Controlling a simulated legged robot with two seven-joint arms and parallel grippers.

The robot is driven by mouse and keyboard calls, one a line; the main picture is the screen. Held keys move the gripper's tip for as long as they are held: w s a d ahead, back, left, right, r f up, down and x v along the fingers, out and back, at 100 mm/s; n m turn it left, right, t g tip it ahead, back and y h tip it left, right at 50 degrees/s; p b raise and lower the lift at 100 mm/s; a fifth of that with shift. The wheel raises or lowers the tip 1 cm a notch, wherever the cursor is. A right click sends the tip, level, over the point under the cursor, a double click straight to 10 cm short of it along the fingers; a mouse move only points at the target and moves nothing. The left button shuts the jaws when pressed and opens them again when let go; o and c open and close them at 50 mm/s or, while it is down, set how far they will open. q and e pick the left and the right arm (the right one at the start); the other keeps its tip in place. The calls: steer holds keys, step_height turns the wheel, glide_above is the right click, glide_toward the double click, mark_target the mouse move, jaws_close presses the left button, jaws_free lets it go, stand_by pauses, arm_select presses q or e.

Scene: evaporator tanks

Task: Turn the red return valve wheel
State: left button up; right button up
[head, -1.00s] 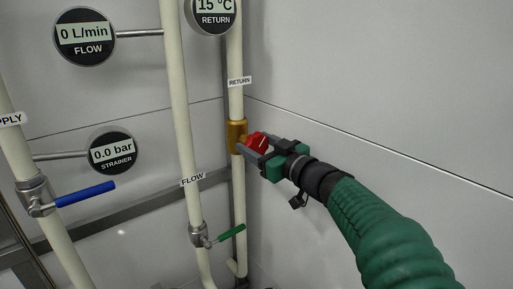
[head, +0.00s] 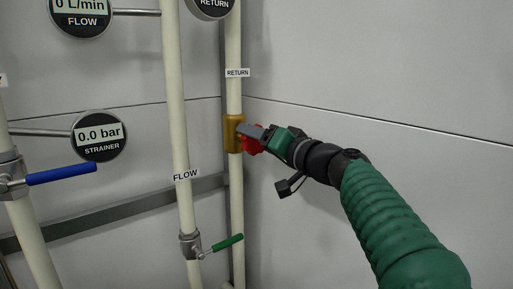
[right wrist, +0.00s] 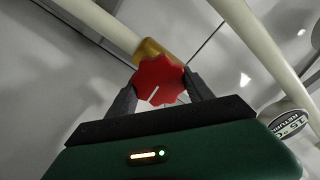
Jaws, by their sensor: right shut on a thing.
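The red return valve wheel (head: 251,143) sits on the brass valve body (head: 234,133) of the pipe labelled RETURN. In the right wrist view the wheel (right wrist: 158,82) is lobed, with a white line on its face. My right gripper (head: 254,134) comes in from the right. Its two dark fingers (right wrist: 160,94) stand on either side of the wheel and are shut on it. In the head view the fingers hide part of the wheel. My left gripper is not in view.
A FLOW pipe (head: 175,110) with a green lever (head: 227,242) stands left of the return pipe. A blue lever (head: 62,174) and a strainer gauge (head: 98,136) are further left. A pale wall (head: 400,70) is close on the right.

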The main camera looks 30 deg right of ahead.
steer(key=m, duration=0.2)
steer(key=m+b, duration=0.1)
steer(key=shift+w+f+m, duration=0.1)
steer(key=shift+f+m, duration=0.25)
steer(key=shift+m, duration=0.05)
steer(key=m, duration=0.4)
steer(key=shift+m, duration=0.3)
steer(key=m, duration=0.4)
steer(key=shift+f, duration=0.15)
steer(key=m+p, duration=0.1)
steer(key=m, duration=0.4)
steer(key=shift+p, duration=0.35)
steer(key=m+p, duration=0.2)
steer(key=m, duration=0.2)
steer(key=shift+a+f+m, duration=0.1)
steer(key=shift+f+m, duration=0.05)
steer(key=shift+m, duration=0.15)
steer(key=m+p, duration=0.1)
steer(key=m, duration=0.2)
steer(key=shift+m+p, duration=0.3)
steer(key=m+p, duration=0.1)
steer(key=m, duration=0.1)
steer(key=m+p, duration=0.1)
steer(key=m, duration=0.1)
steer(key=shift+a+m+p, duration=0.2)
steer(key=shift+m+p, duration=0.1)
steer(key=shift+a+m+p, duration=0.1)
steer(key=shift+m+p, duration=1.05)
steer(key=shift+m, duration=0.85)
steer(key=shift+f, duration=0.1)
